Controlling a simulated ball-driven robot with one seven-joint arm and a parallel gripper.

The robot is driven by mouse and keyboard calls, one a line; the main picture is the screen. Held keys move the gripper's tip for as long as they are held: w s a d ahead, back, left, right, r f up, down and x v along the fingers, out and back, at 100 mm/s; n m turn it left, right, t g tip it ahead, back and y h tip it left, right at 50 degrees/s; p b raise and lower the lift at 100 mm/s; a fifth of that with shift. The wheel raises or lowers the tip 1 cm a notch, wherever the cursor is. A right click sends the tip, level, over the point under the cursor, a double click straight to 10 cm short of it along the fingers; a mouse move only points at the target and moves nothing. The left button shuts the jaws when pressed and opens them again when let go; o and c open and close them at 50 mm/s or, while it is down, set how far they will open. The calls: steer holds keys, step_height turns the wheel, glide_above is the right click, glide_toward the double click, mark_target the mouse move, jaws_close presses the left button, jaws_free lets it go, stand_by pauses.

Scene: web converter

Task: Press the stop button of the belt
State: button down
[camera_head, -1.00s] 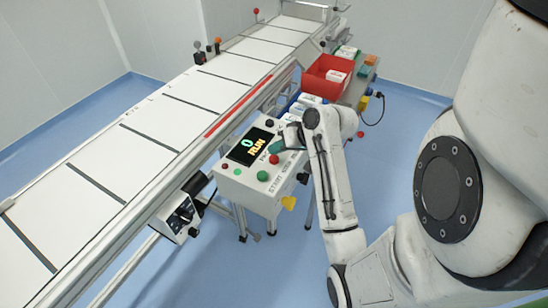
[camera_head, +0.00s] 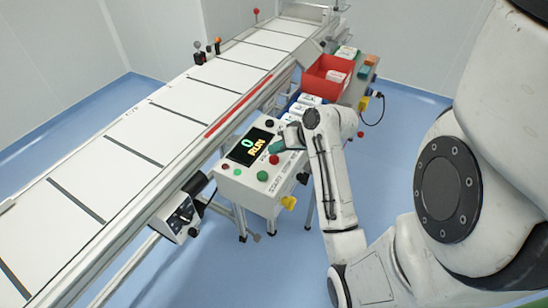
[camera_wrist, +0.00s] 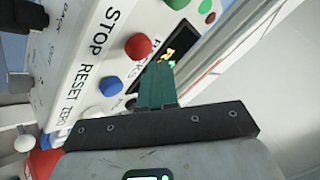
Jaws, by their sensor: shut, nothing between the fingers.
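The red button beside the STOP label (camera_wrist: 97,42) is a round red cap (camera_wrist: 138,46) on the white control panel. It also shows in the head view (camera_head: 274,159), just below my gripper. My gripper (camera_wrist: 157,66) has green fingers pressed together and empty. In the wrist view the tips are close to the red cap, to its lower right, with a visible gap in the picture; the height above the panel is hard to judge. The display (camera_head: 250,145) reads 0 and RUN. The belt (camera_head: 150,130) carries dark seams.
A green button (camera_head: 262,176) sits below the red one. A blue button (camera_wrist: 110,86) is beside RESET, close to my fingers. A red bin (camera_head: 329,77) stands behind the panel.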

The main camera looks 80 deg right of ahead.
mark_target(277, 159)
steer(key=shift+f, duration=0.1)
stand_by(0.4)
steer(key=shift+f, duration=0.3)
steer(key=shift+f, duration=0.65)
stand_by(0.8)
steer(key=shift+r, duration=0.1)
steer(key=shift+r+p, duration=0.95)
steer(key=shift+p, duration=0.1)
step_height(277, 159, up, 5)
steer(key=p, duration=0.5)
stand_by(0.8)
